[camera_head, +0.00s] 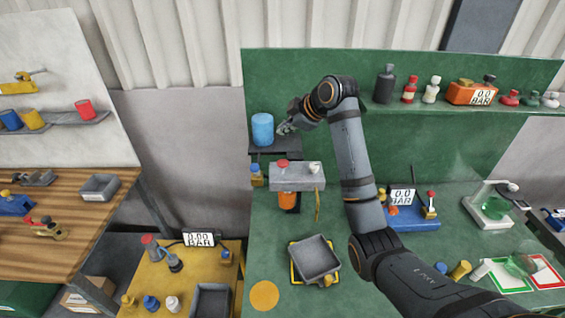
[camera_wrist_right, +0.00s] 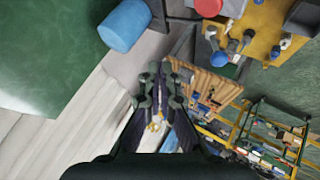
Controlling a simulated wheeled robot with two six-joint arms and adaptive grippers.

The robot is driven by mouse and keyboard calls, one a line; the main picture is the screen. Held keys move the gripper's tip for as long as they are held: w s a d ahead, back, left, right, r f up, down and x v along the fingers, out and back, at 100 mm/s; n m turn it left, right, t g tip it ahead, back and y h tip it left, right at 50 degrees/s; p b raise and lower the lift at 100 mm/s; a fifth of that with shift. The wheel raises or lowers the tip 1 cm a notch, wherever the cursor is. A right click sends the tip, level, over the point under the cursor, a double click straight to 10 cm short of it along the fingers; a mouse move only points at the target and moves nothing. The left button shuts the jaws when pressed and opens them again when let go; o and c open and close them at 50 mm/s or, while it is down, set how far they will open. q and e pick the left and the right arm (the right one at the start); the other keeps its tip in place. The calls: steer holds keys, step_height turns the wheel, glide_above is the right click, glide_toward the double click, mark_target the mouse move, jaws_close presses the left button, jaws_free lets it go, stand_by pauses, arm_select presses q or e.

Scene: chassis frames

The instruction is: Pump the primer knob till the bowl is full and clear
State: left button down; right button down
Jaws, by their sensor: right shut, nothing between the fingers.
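A grey filter head (camera_head: 297,182) is mounted on the green bench, with a red knob (camera_head: 283,164) and a whitish knob (camera_head: 314,168) on top. I cannot tell which is the primer knob. An orange bowl (camera_head: 288,201) hangs beneath the head; its contents are too small to read. My right gripper (camera_head: 284,128) is shut and empty, above and behind the head, close to the right side of a blue cylinder (camera_head: 262,129). In the wrist view, the shut fingers (camera_wrist_right: 160,80) are apart from the blue cylinder (camera_wrist_right: 125,25). My left gripper is not in view.
The blue cylinder stands on a dark shelf (camera_head: 273,148). A grey tray (camera_head: 315,258) sits on the bench in front of the filter head. A blue gauge stand (camera_head: 410,222) is to the right. A yellow table (camera_head: 190,275) stands to the left.

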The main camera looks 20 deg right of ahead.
steer(key=f, duration=0.1)
steer(key=b, duration=0.6)
glide_above(285, 163)
step_height(285, 163, down, 6)
steer(key=shift+r, duration=0.1)
steer(key=shift+a+f, duration=0.1)
steer(key=shift+f, duration=0.85)
steer(key=shift+f, duration=0.4)
